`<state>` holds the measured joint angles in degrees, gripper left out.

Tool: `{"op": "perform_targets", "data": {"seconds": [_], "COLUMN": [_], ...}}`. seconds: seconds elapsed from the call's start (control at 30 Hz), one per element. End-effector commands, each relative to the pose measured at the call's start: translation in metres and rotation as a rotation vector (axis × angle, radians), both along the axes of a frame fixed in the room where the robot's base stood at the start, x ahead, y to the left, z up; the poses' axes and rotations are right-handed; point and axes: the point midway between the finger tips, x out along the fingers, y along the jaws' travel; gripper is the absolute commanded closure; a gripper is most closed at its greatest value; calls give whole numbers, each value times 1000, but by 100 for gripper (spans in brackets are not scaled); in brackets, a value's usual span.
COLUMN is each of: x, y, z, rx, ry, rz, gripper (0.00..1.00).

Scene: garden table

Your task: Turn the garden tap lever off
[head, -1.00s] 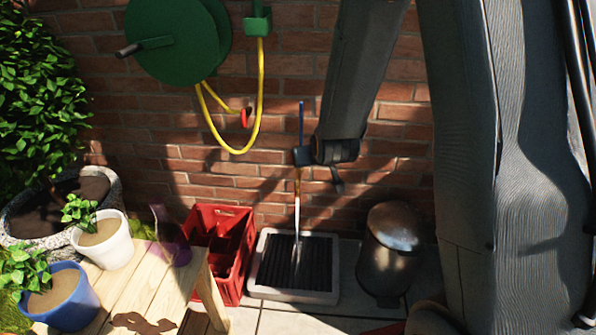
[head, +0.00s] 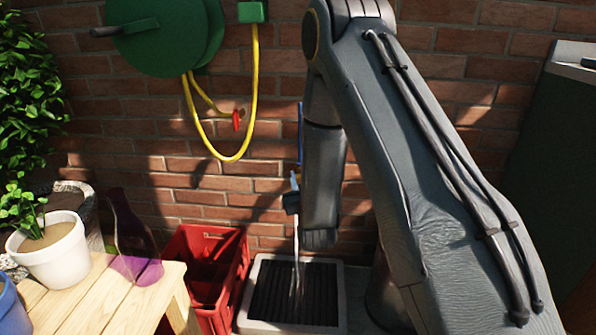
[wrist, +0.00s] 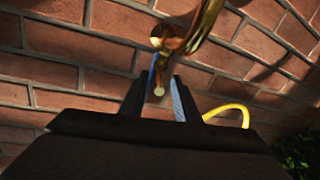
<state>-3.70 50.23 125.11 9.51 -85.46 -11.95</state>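The brass tap (wrist: 200,25) sits on a round plate on the brick wall in the wrist view. A thin blue strip, apparently the tap's lever (wrist: 153,78), shows between my gripper's fingers; in the head view a blue upright bar (head: 300,130) stands above the tap area. My gripper (wrist: 161,88) is open, its fingers apart on either side of the tap's near end; I cannot tell if they touch the lever. In the head view my gripper (head: 292,200) is partly hidden by my wrist. A pale water stream (head: 297,245) falls below it.
A drain grate (head: 340,300) in a pale frame lies under the stream. A red crate (head: 205,270) stands left of it, then a wooden table (head: 110,300) with a purple vase (head: 133,245) and white pot (head: 55,260). A yellow hose (head: 255,90) hangs from the green reel (head: 160,40).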

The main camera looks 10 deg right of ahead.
Motion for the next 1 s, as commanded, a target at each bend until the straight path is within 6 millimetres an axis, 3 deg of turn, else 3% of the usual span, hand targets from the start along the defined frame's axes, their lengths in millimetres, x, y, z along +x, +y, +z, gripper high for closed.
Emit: {"op": "perform_targets", "data": {"seconds": [0.4,0.8,1.0], "x": [59,67,67], "y": [-6,-7,-8], "z": [0,1,1], "rx": [0,0,0], "ry": [-1,1,1], "rz": [0,0,-1], "gripper": [71,71,100]}}
